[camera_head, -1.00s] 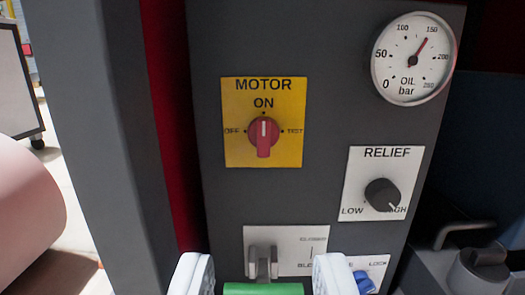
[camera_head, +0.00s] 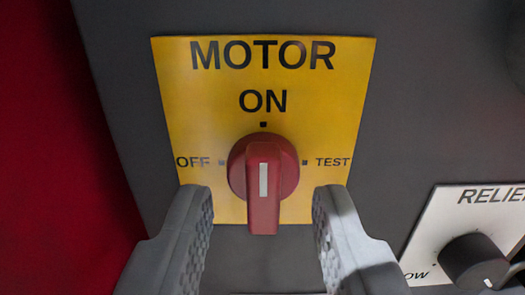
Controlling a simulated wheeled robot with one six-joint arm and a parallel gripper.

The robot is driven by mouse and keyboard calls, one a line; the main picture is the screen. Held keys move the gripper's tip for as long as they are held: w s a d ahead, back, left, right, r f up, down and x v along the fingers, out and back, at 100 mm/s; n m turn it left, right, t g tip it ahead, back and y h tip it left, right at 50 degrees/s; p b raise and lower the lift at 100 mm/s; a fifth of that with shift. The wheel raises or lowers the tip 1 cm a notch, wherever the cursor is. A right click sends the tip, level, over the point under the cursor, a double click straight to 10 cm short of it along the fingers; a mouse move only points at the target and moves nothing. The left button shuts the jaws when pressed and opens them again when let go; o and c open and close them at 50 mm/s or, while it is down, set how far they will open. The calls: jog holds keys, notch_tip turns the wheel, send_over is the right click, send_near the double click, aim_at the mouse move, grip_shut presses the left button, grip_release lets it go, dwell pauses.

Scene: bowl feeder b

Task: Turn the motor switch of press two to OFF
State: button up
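The motor switch (camera_head: 263,180) is a red rotary knob with a white line on its handle. It sits on a yellow plate (camera_head: 330,80) marked MOTOR, with ON at the top, OFF at the left and TEST at the right. The handle stands vertical, its white line on the ON axis. My gripper (camera_head: 263,210) is open. Its two grey ridged fingers stand left and right of the handle, with clear gaps on both sides in the picture. I see no contact with the knob.
The dark grey panel (camera_head: 115,110) surrounds the yellow plate. A white RELIEF plate (camera_head: 440,225) with a black knob (camera_head: 474,262) is at the lower right, near my right finger. A red surface (camera_head: 50,150) lies to the left.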

jog(key=shift+w, duration=0.75)
jog(key=shift+c, duration=0.4)
grip_shut()
jog(key=shift+n, duration=1.5)
jog(key=shift+o, duration=0.4)
grip_release()
jog(key=shift+s, duration=0.15)
